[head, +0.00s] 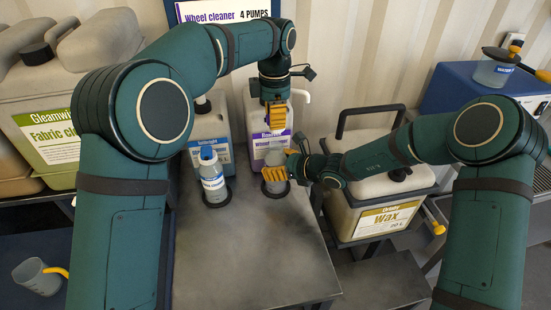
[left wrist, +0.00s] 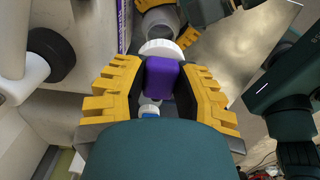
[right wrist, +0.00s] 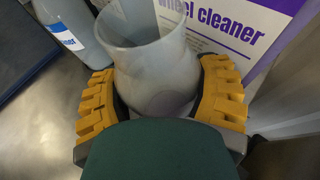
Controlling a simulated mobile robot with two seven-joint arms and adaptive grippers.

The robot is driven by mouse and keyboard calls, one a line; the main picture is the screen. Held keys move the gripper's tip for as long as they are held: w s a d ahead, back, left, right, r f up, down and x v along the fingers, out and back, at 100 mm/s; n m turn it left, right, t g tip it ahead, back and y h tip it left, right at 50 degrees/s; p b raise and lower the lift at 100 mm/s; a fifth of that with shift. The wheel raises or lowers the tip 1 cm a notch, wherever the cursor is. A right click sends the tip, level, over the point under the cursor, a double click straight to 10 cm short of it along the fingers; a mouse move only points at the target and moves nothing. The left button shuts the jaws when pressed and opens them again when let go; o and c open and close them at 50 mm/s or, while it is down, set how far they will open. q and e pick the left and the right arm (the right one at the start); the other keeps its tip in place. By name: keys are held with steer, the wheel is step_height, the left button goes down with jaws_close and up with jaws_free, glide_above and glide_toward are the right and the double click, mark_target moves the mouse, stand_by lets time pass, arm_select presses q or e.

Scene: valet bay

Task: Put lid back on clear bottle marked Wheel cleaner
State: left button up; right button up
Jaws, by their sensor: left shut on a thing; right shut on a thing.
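My left gripper (head: 276,122) points down above the clear bottle (head: 275,182). In the left wrist view it (left wrist: 160,95) is shut on the lid (left wrist: 162,72), a purple top with a white collar. The lid is apart from the bottle, whose grey mouth (left wrist: 158,20) shows beyond the collar. My right gripper (head: 288,167) is shut around the bottle from the side. In the right wrist view the bottle (right wrist: 155,75) is upright and open-topped between the yellow fingers (right wrist: 162,105). Its own marking is hidden.
A second bottle with a blue top (head: 213,182) stands left on the grey bench (head: 255,250). The large Wheel cleaner canister (head: 258,112) is close behind the held bottle. A wax canister (head: 372,212) stands right. A jug (head: 37,277) is low at left. The bench front is clear.

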arm_select(q)
steer(key=shift+f, duration=2.15)
steer(key=shift+f, duration=0.85)
steer(key=shift+f, duration=0.55)
